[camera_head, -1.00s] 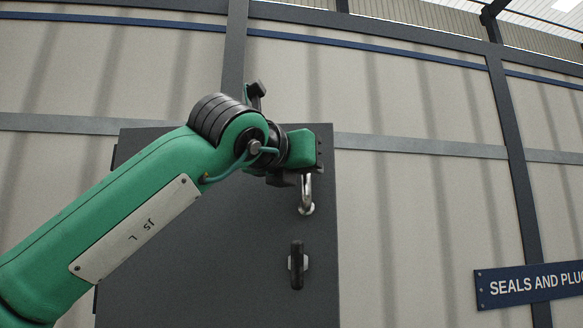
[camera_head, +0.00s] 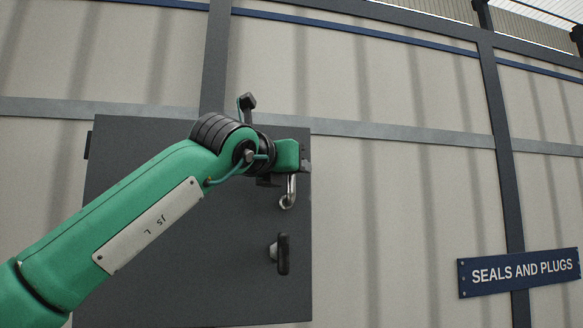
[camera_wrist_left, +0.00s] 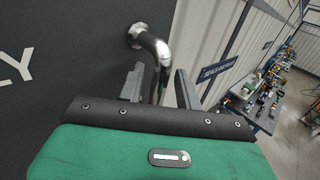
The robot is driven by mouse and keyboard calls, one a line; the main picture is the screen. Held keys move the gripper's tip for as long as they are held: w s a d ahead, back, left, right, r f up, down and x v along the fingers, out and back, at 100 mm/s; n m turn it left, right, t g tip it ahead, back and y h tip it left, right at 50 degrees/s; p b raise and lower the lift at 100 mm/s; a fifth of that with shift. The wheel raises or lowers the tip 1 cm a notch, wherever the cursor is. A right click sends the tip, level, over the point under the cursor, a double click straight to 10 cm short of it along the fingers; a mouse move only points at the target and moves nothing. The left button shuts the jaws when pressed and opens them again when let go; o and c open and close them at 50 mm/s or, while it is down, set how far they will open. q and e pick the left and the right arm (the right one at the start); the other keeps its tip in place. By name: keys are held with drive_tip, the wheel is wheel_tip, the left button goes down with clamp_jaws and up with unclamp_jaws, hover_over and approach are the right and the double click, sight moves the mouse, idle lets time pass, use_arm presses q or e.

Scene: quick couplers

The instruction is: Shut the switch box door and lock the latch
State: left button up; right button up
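The dark grey switch box door (camera_head: 180,260) fills the left and middle of the head view. A bent chrome handle (camera_head: 289,190) is on it near its right edge, and also shows in the left wrist view (camera_wrist_left: 150,42). Below it is a black latch lever (camera_head: 283,254), standing upright on a small light plate. My left gripper (camera_wrist_left: 159,78) is at the handle, with one finger on each side of the bar. The fingers look apart from the bar, so it is open. In the head view my arm hides part of the door. My right gripper is out of view.
A beige panelled wall (camera_head: 400,200) stands behind the door. A blue "SEALS AND PLUGS" sign (camera_head: 520,272) hangs at right. In the left wrist view a workbench (camera_wrist_left: 245,112) with several small parts is at right, with open floor beside it.

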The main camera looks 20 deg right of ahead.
use_arm(q)
drive_tip(key=shift+s+a+f+b, duration=0.1)
drive_tip(key=shift+s+a+b, duration=0.1)
drive_tip(key=shift+b, duration=0.1)
drive_tip(key=b+v, duration=0.6)
drive_tip(key=v, duration=0.7)
drive_tip(key=shift+s+a, duration=0.1)
